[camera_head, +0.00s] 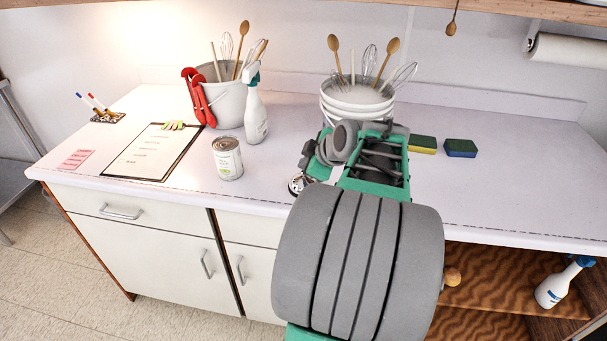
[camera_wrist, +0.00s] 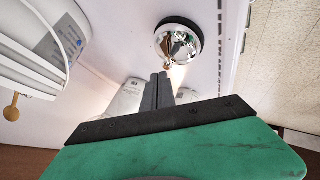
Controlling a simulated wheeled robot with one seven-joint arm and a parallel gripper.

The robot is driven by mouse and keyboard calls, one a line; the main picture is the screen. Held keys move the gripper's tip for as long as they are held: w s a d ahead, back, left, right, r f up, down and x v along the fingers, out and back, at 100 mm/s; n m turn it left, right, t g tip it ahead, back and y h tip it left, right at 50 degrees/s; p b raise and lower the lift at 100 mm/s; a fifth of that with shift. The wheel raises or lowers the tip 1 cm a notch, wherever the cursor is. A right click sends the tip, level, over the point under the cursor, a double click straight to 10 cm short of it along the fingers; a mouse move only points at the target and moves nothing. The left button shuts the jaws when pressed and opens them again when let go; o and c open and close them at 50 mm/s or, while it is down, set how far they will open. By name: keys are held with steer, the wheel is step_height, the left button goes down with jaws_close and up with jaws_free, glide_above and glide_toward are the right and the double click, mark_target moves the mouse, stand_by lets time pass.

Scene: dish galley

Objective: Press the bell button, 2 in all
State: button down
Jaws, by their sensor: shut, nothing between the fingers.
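The bell (camera_wrist: 177,41) is a shiny chrome dome on a dark base, at the top middle of the wrist view. In the head view only part of the bell (camera_head: 296,185) shows near the counter's front edge, beside my arm, which hides the rest. My gripper (camera_wrist: 161,76) is shut and empty, with its fingertips pointing toward the bell. In the wrist view the tips appear just short of the dome; I cannot tell whether they touch it. My arm hides the fingertips in the head view.
A can (camera_head: 227,158) and a spray bottle (camera_head: 255,112) stand left of my arm. A utensil bucket (camera_head: 226,100) and white bowls (camera_head: 355,100) stand behind. Sponges (camera_head: 461,148) lie on the right. A clipboard (camera_head: 150,152) lies on the left. The counter's right front is clear.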

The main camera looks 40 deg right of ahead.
steer(key=shift+f+b, duration=0.55)
steer(key=shift+b, duration=0.05)
stand_by(0.7)
steer(key=shift+r, duration=0.15)
steer(key=shift+r+p, duration=0.4)
steer(key=shift+r, duration=0.45)
step_height(320, 180, up, 5)
steer(key=p, duration=0.2)
steer(key=shift+p, duration=0.3)
stand_by(0.4)
